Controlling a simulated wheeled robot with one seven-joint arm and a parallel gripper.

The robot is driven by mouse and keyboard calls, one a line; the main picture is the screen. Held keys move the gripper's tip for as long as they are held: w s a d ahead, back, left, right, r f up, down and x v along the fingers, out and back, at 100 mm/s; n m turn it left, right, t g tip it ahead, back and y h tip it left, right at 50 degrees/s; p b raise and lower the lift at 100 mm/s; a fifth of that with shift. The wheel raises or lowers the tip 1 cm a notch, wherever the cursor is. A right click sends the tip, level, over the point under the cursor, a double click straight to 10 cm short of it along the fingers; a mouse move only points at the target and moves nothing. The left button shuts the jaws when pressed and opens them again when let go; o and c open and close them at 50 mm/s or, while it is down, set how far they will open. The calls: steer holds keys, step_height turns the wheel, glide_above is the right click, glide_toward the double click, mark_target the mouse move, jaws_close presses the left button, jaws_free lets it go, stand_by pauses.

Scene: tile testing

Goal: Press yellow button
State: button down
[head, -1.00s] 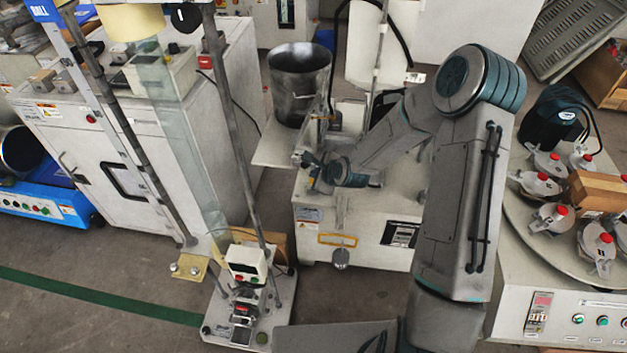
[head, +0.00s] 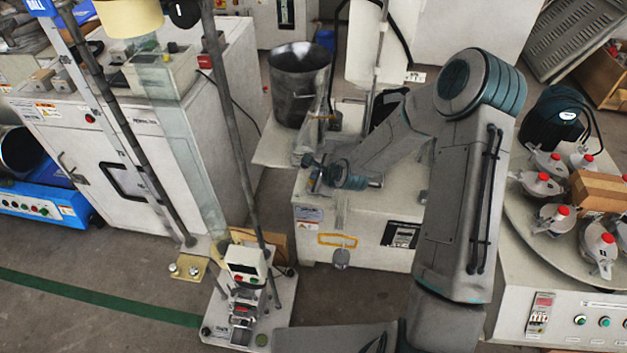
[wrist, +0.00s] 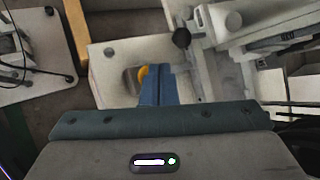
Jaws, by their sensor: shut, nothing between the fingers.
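A yellow, rounded thing that looks like the yellow button (wrist: 143,76) shows in the wrist view, on a pale surface just left of my fingertips. My fingers partly cover it, and I cannot tell whether they touch it. My gripper (wrist: 157,70) is shut and empty, its blue fingers pointing toward that pale surface. In the head view my gripper (head: 311,168) is small and hangs over the white machine (head: 365,215) in the middle. I cannot make out the yellow button in the head view.
A dark metal pot (head: 300,85) stands behind my gripper. An orange handle (head: 337,240) is on the machine's front. A test stand (head: 245,262) stands on the floor to the left. A turntable with red-topped jars (head: 556,215) is to the right.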

steer(key=shift+f, duration=0.35)
steer(key=shift+r, duration=0.1)
stand_by(0.3)
steer(key=shift+r+p, duration=0.6)
steer(key=shift+r, duration=0.35)
steer(key=shift+r+p, duration=1.85)
steer(key=shift+r, duration=0.65)
